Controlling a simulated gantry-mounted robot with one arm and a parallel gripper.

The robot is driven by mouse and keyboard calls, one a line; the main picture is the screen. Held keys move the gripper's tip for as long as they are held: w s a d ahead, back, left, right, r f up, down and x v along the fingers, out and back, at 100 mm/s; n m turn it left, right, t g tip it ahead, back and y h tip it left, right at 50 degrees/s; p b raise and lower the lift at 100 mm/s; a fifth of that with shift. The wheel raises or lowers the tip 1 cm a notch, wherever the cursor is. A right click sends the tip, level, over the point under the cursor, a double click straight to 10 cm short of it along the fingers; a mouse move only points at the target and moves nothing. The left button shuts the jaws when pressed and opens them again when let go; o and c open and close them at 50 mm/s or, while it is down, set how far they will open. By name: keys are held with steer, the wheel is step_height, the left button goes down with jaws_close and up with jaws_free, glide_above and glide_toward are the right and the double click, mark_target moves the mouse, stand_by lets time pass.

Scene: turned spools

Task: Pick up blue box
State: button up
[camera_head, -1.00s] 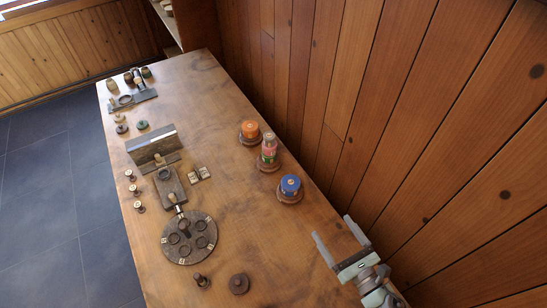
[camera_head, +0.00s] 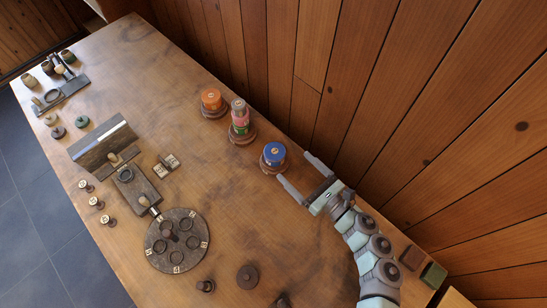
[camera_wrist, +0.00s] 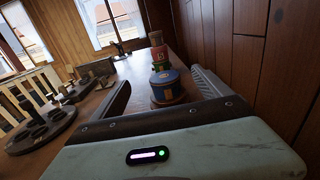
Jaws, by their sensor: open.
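The blue box (camera_head: 274,153) is a round, drum-like blue container with a yellow mark. It sits on a round brown wooden base (camera_head: 267,168) near the wall side of the table. In the wrist view the blue box (camera_wrist: 166,86) stands ahead, between the two fingers and beyond or near their tips. My gripper (camera_head: 299,172) is open and empty, with its fingers pointing at the blue box from the right. The fingers also show in the wrist view (camera_wrist: 160,90). I cannot tell exactly how far the tips are from the box.
Behind the blue box stand a pink and green stack (camera_head: 240,120) and an orange container (camera_head: 212,98), each on a round base. The wooden wall (camera_head: 400,90) runs close along the right. A dark round tray (camera_head: 177,258) lies left. The table (camera_head: 225,200) between is bare.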

mark_target(274, 150)
step_height(274, 150, down, 4)
steer(key=b, duration=0.2)
steer(key=shift+b, duration=0.3)
steer(key=x, duration=0.6)
steer(key=shift+r+p, duration=0.2)
steer(key=shift+p, duration=0.15)
steer(key=x, duration=0.4)
steer(key=shift+w+r+p, duration=0.2)
steer(key=shift+r+p, duration=0.15)
steer(key=shift+p, duration=0.05)
steer(key=shift+w+a+f, duration=0.1)
steer(key=shift+w+a, duration=0.1)
steer(key=shift+a, duration=0.05)
steer(key=c, duration=1.5)
